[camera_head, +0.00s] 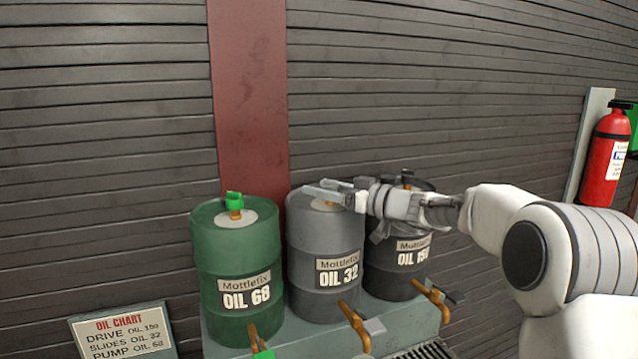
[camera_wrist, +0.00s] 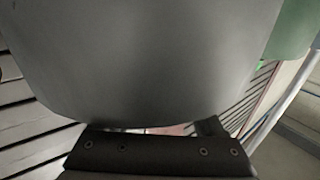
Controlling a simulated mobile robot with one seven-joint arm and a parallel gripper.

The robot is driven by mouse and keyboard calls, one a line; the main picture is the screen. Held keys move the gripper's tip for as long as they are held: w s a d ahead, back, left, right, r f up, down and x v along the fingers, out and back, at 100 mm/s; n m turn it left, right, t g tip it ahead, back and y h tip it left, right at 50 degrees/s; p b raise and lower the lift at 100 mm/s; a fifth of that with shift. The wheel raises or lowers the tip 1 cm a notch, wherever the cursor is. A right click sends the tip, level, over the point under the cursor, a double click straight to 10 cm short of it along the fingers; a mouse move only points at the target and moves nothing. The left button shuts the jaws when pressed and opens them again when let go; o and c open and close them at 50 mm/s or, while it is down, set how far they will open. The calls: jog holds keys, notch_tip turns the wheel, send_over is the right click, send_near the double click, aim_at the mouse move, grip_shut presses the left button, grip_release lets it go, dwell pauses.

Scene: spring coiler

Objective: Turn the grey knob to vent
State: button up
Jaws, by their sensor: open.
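A grey drum marked OIL 32 (camera_head: 325,235) stands in the middle of three drums. My gripper (camera_head: 330,190) is over its top, fingers pointing left, open. A bit of orange fitting (camera_head: 322,206) shows below the fingers on the drum's top. The grey knob itself cannot be made out there; my fingers cover that spot. I cannot tell whether the fingers touch the knob or stand around it. In the wrist view a large smooth grey surface (camera_wrist: 150,60), apparently the grey drum, fills most of the picture. The fingertips are not clear in that view.
A green drum (camera_head: 235,265) with a green top knob (camera_head: 234,200) stands at left. A black drum (camera_head: 400,265) stands at right, partly behind my arm. Orange taps (camera_head: 355,325) stick out in front. A fire extinguisher (camera_head: 605,155) hangs at far right.

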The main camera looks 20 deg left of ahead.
jog(key=shift+w+a, duration=0.2)
jog(key=shift+a, duration=0.35)
grip_shut()
